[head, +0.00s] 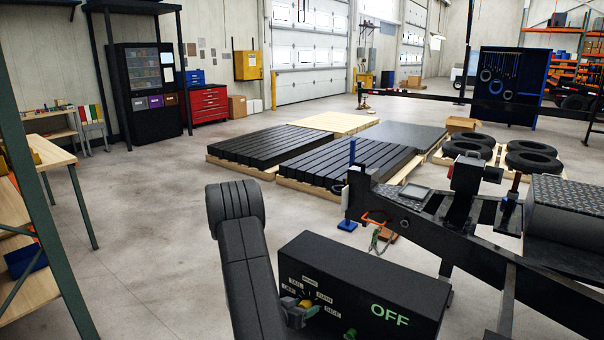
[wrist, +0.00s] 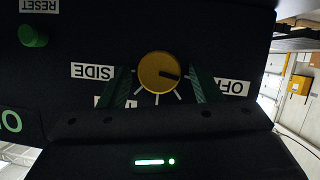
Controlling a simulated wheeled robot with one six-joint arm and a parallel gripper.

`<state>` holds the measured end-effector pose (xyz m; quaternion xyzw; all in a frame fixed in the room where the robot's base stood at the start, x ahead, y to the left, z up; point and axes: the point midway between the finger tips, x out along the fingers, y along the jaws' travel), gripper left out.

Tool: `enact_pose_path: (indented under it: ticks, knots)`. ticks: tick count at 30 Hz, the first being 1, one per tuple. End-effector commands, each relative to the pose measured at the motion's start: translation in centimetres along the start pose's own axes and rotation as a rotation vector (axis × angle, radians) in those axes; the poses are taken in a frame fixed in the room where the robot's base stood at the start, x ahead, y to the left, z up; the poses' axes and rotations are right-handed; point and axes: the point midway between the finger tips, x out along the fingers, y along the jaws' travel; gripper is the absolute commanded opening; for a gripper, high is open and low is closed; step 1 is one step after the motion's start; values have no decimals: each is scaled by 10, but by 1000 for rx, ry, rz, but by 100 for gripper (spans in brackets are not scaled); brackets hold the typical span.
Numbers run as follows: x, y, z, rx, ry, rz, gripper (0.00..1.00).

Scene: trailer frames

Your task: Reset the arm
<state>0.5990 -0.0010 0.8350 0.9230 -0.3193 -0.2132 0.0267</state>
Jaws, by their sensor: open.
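A black control box (head: 345,280) has a green "OFF" marking and stands in front of me, left of the black trailer frame (head: 420,215). A yellow rotary knob (wrist: 159,72) is on its face, among labels reading "SIDE" (wrist: 92,71) and "OFF" (wrist: 234,87); the wrist view shows them upside down. The knob's dark mark points toward "OFF" in the wrist view. My gripper (wrist: 161,90) is open, with one finger on each side of the knob and gaps to it. In the head view my gripper (head: 300,314) is at the box's left end. A label below the knob is partly hidden.
A green button (wrist: 33,36) by a "RESET" label is on the box. Black slatted pallets (head: 270,147) and tyres (head: 530,157) lie behind the trailer. A wooden-topped workbench (head: 48,155) stands at left. Open concrete floor lies between bench and box.

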Motion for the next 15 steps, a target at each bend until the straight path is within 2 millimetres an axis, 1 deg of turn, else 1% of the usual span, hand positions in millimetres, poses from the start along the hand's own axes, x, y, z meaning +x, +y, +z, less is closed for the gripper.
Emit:
enact_pose_path:
  ticks: [15]
  knots:
    - [1,3,4,317,0,-133,58]
